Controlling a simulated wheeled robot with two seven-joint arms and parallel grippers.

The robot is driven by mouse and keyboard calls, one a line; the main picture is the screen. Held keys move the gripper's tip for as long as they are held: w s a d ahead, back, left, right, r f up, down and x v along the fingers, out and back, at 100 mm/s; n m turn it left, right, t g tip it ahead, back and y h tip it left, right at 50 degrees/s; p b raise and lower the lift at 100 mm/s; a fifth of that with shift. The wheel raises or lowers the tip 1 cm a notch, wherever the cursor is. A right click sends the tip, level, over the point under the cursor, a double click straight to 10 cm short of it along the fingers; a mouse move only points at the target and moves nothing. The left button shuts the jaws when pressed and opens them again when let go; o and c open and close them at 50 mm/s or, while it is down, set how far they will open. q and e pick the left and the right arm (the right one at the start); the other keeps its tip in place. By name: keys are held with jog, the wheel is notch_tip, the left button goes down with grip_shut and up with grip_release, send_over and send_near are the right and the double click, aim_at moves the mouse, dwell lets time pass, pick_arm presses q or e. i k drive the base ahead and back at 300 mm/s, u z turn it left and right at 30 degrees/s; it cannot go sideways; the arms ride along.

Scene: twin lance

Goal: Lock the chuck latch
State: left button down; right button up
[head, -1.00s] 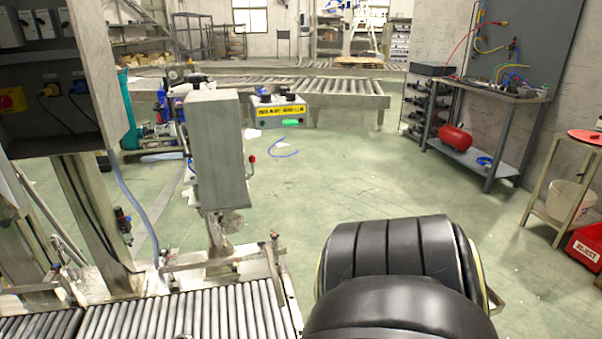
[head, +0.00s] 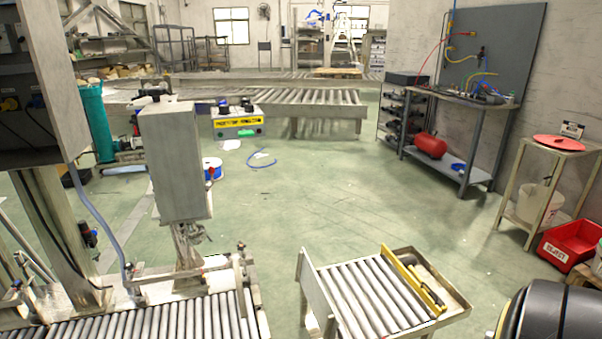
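I cannot make out a chuck or its latch in the head view. Neither of my grippers shows. A large black, rounded, grooved body (head: 560,312) with a yellowish edge fills the lower right corner. It is cut off by the frame, and I cannot tell what it is part of.
A roller conveyor (head: 150,318) runs along the lower left, beside a grey box on a post (head: 175,160). A small roller table (head: 365,295) stands at bottom centre. A red crate (head: 570,243) and a stand (head: 548,150) are at right.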

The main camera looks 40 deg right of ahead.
aim_at(211, 169)
jog(key=z, duration=0.9)
jog(key=i, duration=0.5)
jog(key=u, duration=0.8)
jog(key=k, duration=1.15)
jog(key=z, duration=1.3)
jog(key=i, duration=0.5)
jog(key=u, duration=0.05)
